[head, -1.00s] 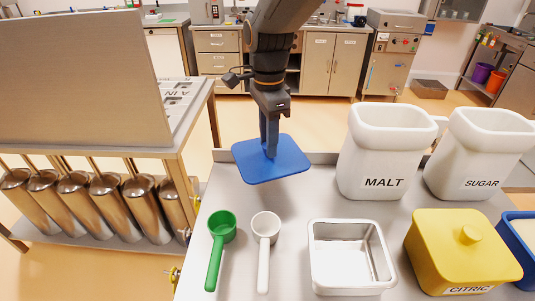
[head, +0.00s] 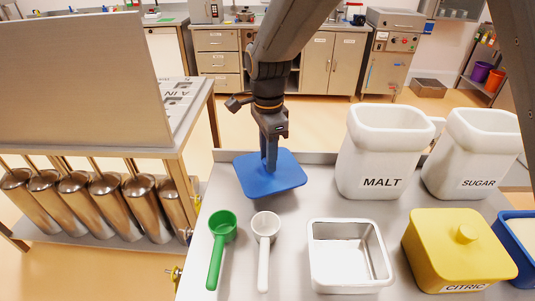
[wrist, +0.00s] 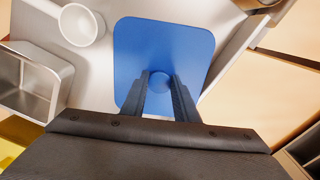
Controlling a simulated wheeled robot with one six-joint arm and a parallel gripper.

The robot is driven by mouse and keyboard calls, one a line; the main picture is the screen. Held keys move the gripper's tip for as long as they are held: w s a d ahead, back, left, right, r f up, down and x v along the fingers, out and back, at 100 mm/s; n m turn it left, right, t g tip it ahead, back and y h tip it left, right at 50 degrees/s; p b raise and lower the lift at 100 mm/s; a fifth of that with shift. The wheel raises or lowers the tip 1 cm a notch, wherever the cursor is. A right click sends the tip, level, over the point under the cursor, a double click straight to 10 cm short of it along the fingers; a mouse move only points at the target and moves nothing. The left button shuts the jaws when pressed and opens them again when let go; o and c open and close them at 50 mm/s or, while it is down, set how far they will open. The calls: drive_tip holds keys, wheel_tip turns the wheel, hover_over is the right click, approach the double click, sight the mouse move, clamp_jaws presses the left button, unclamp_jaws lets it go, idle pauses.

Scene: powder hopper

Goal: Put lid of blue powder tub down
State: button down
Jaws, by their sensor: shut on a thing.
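The blue lid (head: 283,177) is a flat square plate with rounded corners, over the back left of the grey table. My gripper (head: 269,168) points down and is shut on the lid's knob. In the wrist view the round knob sits between the two fingertips (wrist: 159,85), with the lid (wrist: 165,45) spread around it. The lid is at or just above the table top; I cannot tell if it touches. The blue tub (head: 516,236) is at the right edge, partly cut off, open with pale powder showing.
A green scoop (head: 222,235) and a white scoop (head: 265,235) lie in front of the lid. A metal tray (head: 318,262) is right of them. The MALT bin (head: 380,165), SUGAR bin (head: 470,160) and yellow CITRIC tub (head: 455,255) fill the right side.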

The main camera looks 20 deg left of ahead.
drive_tip(key=c, duration=1.4)
unclamp_jaws()
drive_tip(key=shift+f, duration=0.1)
wheel_tip(320, 180, up, 13)
drive_tip(key=b, duration=0.3)
drive_tip(key=shift+r, duration=0.25)
